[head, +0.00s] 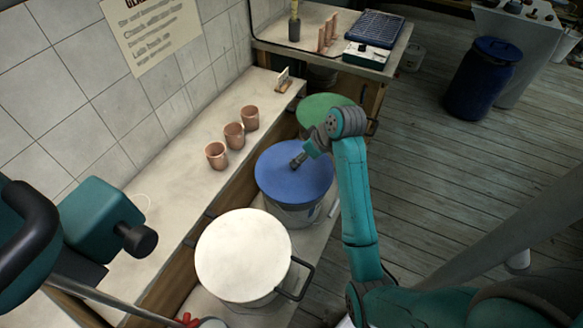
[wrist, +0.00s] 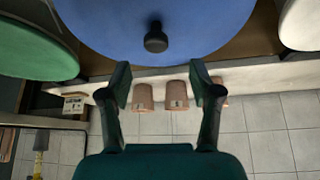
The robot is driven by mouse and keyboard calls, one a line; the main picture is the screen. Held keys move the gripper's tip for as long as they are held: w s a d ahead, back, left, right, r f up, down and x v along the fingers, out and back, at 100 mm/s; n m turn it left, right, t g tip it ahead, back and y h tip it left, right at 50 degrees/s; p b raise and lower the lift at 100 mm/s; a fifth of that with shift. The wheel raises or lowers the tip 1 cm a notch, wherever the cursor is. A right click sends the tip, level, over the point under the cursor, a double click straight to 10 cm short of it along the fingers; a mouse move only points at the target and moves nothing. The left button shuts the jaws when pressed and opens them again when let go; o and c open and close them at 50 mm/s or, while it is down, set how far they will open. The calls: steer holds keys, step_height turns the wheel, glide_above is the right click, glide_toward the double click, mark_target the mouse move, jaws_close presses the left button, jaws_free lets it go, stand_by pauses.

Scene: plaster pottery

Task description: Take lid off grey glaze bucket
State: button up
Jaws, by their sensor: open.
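A bucket with a blue lid (head: 290,170) stands in the middle of a row of lidded buckets, with its pale grey body (head: 298,214) below. The lid also fills the top of the wrist view (wrist: 215,25), with a dark round knob (wrist: 155,38) at its centre. My gripper (wrist: 161,80) is open and empty. Its fingertips are apart, to either side of the knob's line but short of it in the picture. In the head view my gripper (head: 298,161) is over the blue lid, and the arm partly hides the lid's right side. The lid appears seated on the bucket.
A white-lidded bucket (head: 240,255) with a dark handle stands nearer, and a green lid (head: 322,108) is beyond. Copper-coloured cups (head: 234,136) stand on the ledge along the tiled wall. A blue barrel (head: 481,80) stands on the open plank floor at right.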

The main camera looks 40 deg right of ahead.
steer(key=shift+d+x, duration=0.15)
steer(key=shift+x, duration=1.75)
steer(key=shift+d+x, duration=0.15)
steer(key=shift+x, duration=1.8)
steer(key=shift+s+f, duration=0.15)
jaws_close()
